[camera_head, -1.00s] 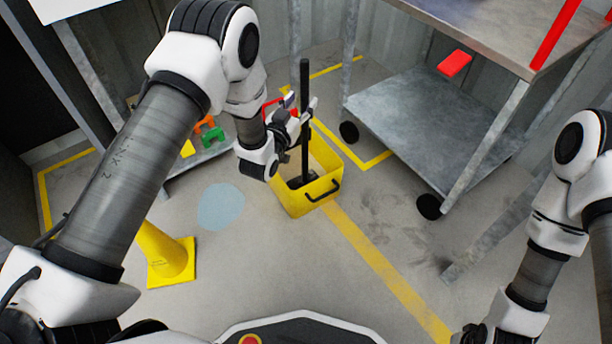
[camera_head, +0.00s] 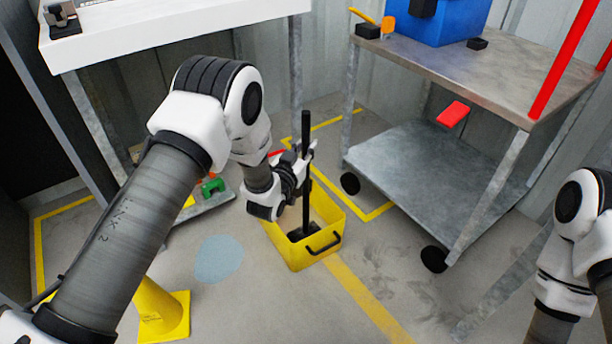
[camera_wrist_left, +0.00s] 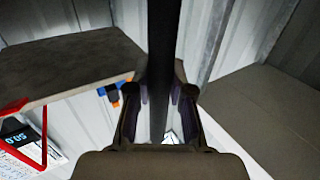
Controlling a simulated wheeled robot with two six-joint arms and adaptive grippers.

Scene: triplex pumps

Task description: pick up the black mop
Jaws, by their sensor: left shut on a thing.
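The black mop (camera_head: 306,203) stands upright in the yellow bucket (camera_head: 312,258), its dark head inside the bucket at the bottom. My left gripper (camera_head: 306,156) is shut on the mop's handle, a little below the handle's top. In the left wrist view the black handle (camera_wrist_left: 163,50) runs up between the two fingers of the left gripper (camera_wrist_left: 160,100). My right arm shows at the right edge of the head view, but its gripper is out of view.
A metal cart (camera_head: 400,185) with a lower shelf stands right of the bucket. A white table (camera_head: 180,32) is at the upper left. A yellow cone (camera_head: 163,312) stands at the lower left. The floor in front of the bucket is clear.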

